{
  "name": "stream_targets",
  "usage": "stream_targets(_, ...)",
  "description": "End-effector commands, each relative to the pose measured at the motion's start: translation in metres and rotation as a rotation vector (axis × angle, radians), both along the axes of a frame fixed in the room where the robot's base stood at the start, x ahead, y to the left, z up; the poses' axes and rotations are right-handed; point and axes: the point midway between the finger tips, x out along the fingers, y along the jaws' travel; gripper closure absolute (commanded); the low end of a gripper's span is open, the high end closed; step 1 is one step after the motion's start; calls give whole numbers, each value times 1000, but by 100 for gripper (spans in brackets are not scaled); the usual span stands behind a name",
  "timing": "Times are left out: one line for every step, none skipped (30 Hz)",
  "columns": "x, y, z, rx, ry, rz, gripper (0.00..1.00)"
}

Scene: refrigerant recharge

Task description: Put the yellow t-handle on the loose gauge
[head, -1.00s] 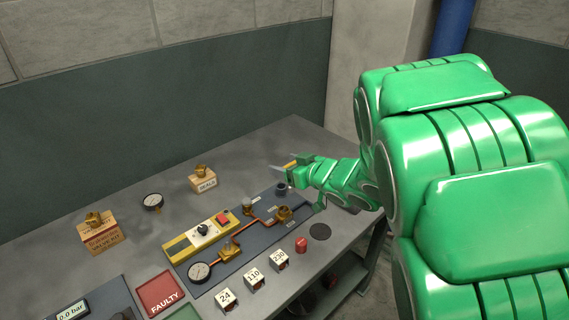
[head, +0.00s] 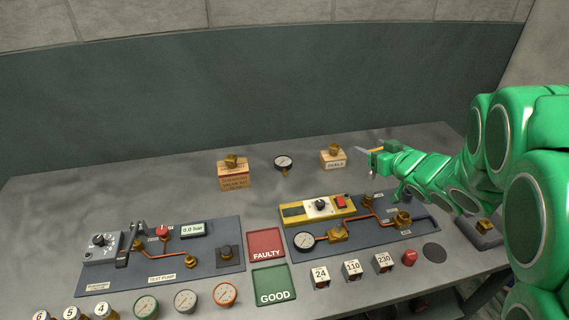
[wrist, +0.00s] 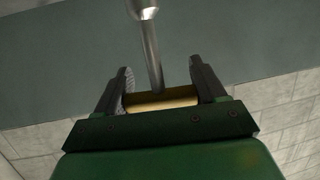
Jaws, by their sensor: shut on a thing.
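My gripper (head: 379,158) is shut on the yellow t-handle (head: 375,150) and holds it above the back right of the bench. In the wrist view the t-handle's yellow bar (wrist: 162,98) lies across between the two fingers, and its grey metal shaft points away from the gripper. The loose gauge (head: 284,162) has a white face and black rim. It sits at the back of the bench, left of my gripper and apart from it. It does not show clearly in the wrist view.
A box with a brass fitting (head: 333,158) stands between the loose gauge and my gripper. A stacked box (head: 234,178) stands left of the gauge. A panel with pipes and a mounted gauge (head: 304,241) lies in front. The back left of the bench is clear.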

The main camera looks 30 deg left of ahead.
Motion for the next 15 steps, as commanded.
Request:
stream_targets(-2, 19, 1, 1, -2, 22, 64)
stream_targets(-3, 27, 2, 0, -3, 30, 64)
stream_targets(-5, 40, 2, -1, -1, 44, 64)
stream_targets(-6, 48, 2, -2, 0, 52, 64)
stream_targets(-8, 58, 2, -2, 1, 62, 64)
stream_targets(-10, 70, 2, -2, 1, 75, 64)
stream_targets(-12, 80, 2, -1, 2, 85, 64)
stream_targets(-14, 89, 3, -1, 1, 93, 64)
stream_targets(-17, 102, 4, 1, 1, 107, 64)
stream_targets(-19, 111, 5, 2, 0, 116, 64)
stream_targets(-21, 121, 5, 3, 0, 126, 64)
stream_targets(-25, 133, 6, 4, -1, 138, 64)
stream_targets(-28, 143, 6, 4, 0, 147, 64)
stream_targets(-31, 151, 7, 4, 1, 155, 64)
stream_targets(-35, 162, 7, 4, 1, 166, 64)
